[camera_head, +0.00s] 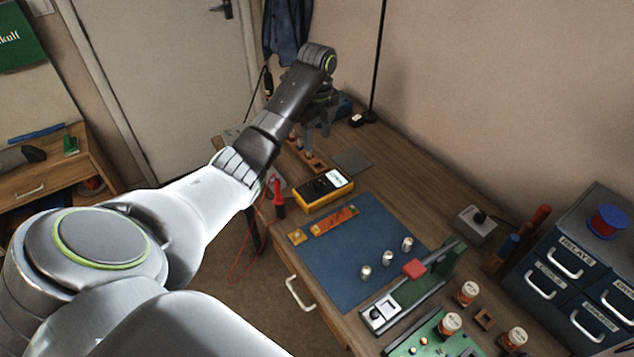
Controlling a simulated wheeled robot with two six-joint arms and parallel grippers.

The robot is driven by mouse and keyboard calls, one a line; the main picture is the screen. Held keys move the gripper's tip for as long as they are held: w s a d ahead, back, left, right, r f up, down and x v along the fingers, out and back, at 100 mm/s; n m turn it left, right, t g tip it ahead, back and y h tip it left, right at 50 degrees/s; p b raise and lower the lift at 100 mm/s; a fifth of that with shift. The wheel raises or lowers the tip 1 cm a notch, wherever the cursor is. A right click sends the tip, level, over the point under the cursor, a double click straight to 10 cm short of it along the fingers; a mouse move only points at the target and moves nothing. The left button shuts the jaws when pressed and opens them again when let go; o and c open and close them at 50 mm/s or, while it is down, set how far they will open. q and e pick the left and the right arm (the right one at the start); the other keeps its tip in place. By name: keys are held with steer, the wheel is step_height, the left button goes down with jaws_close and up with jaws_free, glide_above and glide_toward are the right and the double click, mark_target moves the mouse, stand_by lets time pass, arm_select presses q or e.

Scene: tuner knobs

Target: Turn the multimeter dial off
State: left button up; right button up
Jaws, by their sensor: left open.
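The multimeter (322,190) is a yellow-edged box with a dark face, lying on the workbench near its left edge. Its pale screen faces up at its right end. The dial is on the dark face, but it is too small here to tell where it points. My left arm reaches in from the left, past the multimeter. My left gripper (317,128) is open, pointing down beyond the multimeter and apart from it. It seems empty. My right gripper is not in view.
A red probe (279,198) with a red cable stands at the bench edge beside the multimeter. A blue mat (345,270) with small metal knobs lies in front. A green circuit board (432,340), a grey box (475,225) and a drawer cabinet (575,270) are on the right.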

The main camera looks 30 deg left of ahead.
mark_target(317, 182)
arm_select(q)
step_height(317, 182, down, 16)
steer(key=shift+f, duration=0.1)
stand_by(0.4)
steer(key=c, duration=1)
